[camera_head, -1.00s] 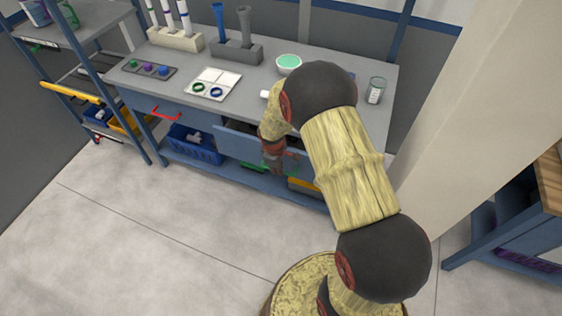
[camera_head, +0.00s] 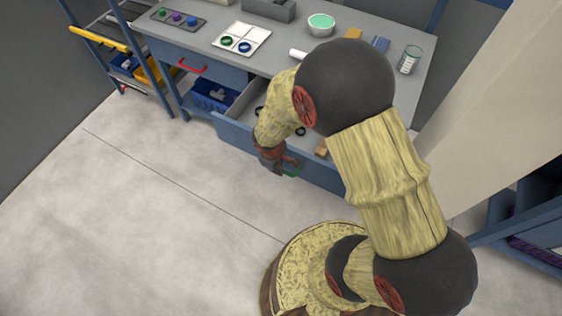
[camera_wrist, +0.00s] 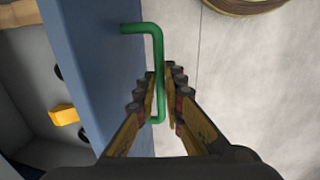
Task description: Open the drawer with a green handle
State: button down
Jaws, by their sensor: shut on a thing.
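The drawer (camera_head: 233,133) under the grey workbench stands pulled out, with its inside and some small items showing in the head view. Its blue front (camera_wrist: 98,60) and green handle (camera_wrist: 158,50) fill the left and middle of the wrist view. The handle also shows partly in the head view (camera_head: 293,171), below my gripper. My gripper (camera_wrist: 166,95) has its fingers on both sides of the handle's long bar and is shut on it. In the head view my gripper (camera_head: 278,162) is at the drawer front, and my arm hides part of the drawer.
A closed drawer with a red handle (camera_head: 192,67) is to the left. A blue bin (camera_head: 213,95) sits on the lower shelf. A bowl (camera_head: 320,24), a beaker (camera_head: 410,60) and a white tray (camera_head: 241,38) stand on the bench. The floor in front is clear.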

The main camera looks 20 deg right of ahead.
dwell(0.3)
jog(key=c, duration=1.9)
grip_release()
jog(key=r, duration=0.4)
jog(key=s+a+r, duration=0.1)
jog(key=r, duration=0.2)
jog(key=a+r, duration=0.1)
jog(key=r, duration=0.3)
jog(key=shift+s+r, duration=0.2)
jog(key=shift+r, duration=0.15)
jog(key=shift+s+d, duration=0.1)
